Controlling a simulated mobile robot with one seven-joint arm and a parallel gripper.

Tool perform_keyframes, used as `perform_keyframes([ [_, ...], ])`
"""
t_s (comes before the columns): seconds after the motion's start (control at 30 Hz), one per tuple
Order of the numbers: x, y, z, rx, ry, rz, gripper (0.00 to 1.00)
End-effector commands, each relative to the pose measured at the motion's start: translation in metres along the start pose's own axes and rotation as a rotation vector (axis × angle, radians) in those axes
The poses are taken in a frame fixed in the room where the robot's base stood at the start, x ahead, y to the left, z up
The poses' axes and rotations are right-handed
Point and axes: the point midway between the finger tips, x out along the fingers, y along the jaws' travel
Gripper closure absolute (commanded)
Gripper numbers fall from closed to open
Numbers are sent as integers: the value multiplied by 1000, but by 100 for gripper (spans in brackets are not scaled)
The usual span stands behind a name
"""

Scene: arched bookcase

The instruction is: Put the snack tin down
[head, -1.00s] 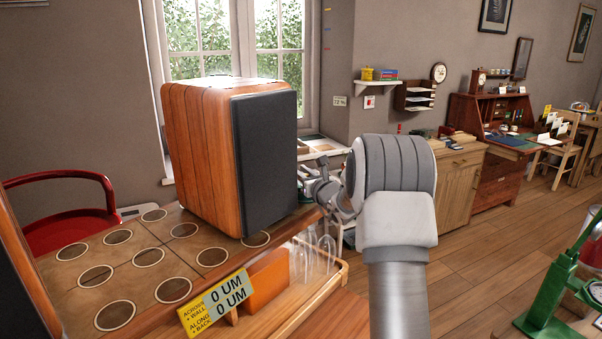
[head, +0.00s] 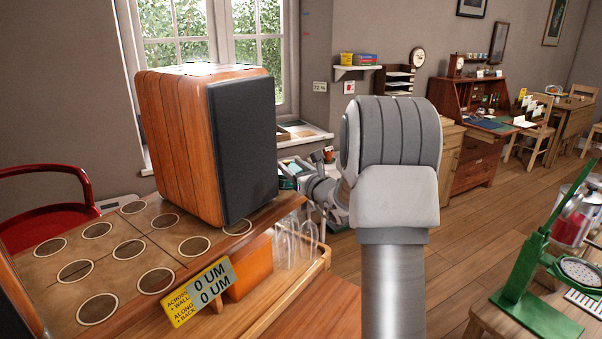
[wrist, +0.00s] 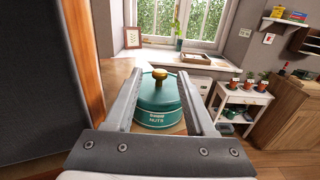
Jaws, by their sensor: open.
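The snack tin (wrist: 158,105) is a round teal tin with a gold knob on its lid and a label reading NUTS. In the wrist view it is upright, between the two fingers of my gripper (wrist: 161,75). The fingers are spread on either side of it, and I cannot tell whether they touch it. Its base is partly hidden by my gripper's body, with a strip of wood-coloured surface showing beside it. In the head view a small teal patch (head: 286,183) shows beside my gripper, mostly hidden; I cannot tell if it is the tin.
A large wooden speaker (head: 180,145) stands on a cabinet top (head: 125,250) with round inlays, close left of my gripper. Glasses (head: 293,240) stand below the top. A windowsill (wrist: 180,60) and a white side table (wrist: 240,97) with pots lie beyond. Open floor (head: 470,225) lies right.

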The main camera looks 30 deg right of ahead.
Motion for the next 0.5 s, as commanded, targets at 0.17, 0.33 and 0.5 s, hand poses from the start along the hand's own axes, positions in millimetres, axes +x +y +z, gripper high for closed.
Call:
perform_keyframes([
  [0.17, -32, -1, 1, -1, 1, -3, 45],
  [0.33, -48, 0, 0, -1, 1, -1, 45],
  [0.5, -53, 0, 0, 0, 0, 0, 45],
])
